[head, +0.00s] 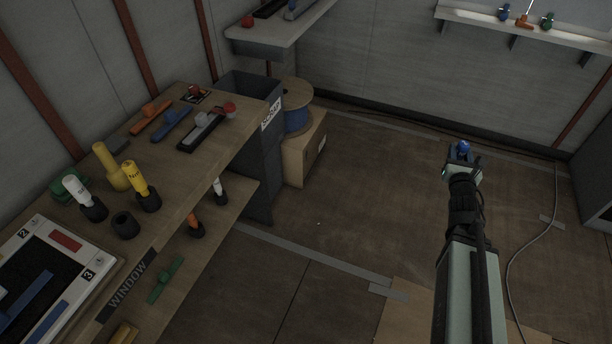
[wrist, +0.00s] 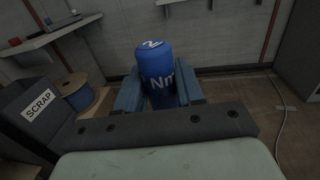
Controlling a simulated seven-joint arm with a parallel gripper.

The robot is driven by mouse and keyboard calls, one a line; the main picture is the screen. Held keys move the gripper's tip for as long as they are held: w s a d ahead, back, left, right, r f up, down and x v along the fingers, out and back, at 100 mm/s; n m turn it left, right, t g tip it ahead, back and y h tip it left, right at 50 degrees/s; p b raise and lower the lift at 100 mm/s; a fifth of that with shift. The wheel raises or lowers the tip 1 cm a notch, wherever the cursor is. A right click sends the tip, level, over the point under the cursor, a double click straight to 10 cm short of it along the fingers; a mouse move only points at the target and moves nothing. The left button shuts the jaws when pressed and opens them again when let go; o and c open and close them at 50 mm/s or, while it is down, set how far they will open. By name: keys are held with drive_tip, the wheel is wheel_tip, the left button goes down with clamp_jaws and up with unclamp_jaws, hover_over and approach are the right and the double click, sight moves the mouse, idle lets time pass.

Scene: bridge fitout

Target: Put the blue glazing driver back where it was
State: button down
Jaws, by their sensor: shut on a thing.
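My gripper (head: 461,158) is shut on the blue glazing driver (head: 464,146), held in the air over open floor, away from the bench. In the wrist view the driver (wrist: 156,68) stands upright between the two fingers, with a rounded top and white "Nm" lettering; its lower end is hidden. On the bench (head: 178,196) at left, an empty black cup (head: 125,226) stands near a white driver (head: 77,188) and a yellow driver (head: 135,176), each upright in a black cup.
A lower shelf holds a white driver (head: 218,186), an orange one (head: 193,220) and a green tool (head: 164,279). A scrap bin (head: 257,145) and cable spool (head: 297,108) stand beyond the bench. A wall shelf (head: 477,20) holds small coloured items. A cable (head: 514,253) crosses the floor.

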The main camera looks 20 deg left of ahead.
drive_tip(key=s+a+r+n+g+y, duration=0.25)
drive_tip(key=s+a+y, duration=0.2)
drive_tip(key=a, duration=1.05)
drive_tip(key=s+a+r+n+g+y, duration=0.25)
drive_tip(key=s+a, duration=0.35)
drive_tip(key=a, duration=0.8)
drive_tip(key=s+a+r+n+g+y, duration=0.1)
drive_tip(key=s+a+n+y, duration=0.3)
drive_tip(key=a, duration=1.1)
drive_tip(key=s+a+r+n+g+y, duration=0.2)
drive_tip(key=s+a+r+n+g, duration=0.15)
drive_tip(key=s+a, duration=0.8)
drive_tip(key=s+a+r+n+g+y, duration=0.15)
drive_tip(key=s+a+r+g, duration=0.3)
drive_tip(key=s+a, duration=0.75)
drive_tip(key=s+a+r+n+g+y, duration=0.3)
drive_tip(key=s+a, duration=0.4)
drive_tip(key=s, duration=1)
wheel_tip(320, 180, down, 11)
drive_tip(key=g+h, duration=0.1)
drive_tip(key=shift+w+r, duration=0.15)
drive_tip(key=shift+w, duration=0.05)
drive_tip(key=shift+f+h, duration=0.2)
drive_tip(key=shift+h, duration=0.05)
drive_tip(key=c, duration=0.7)
unclamp_jaws()
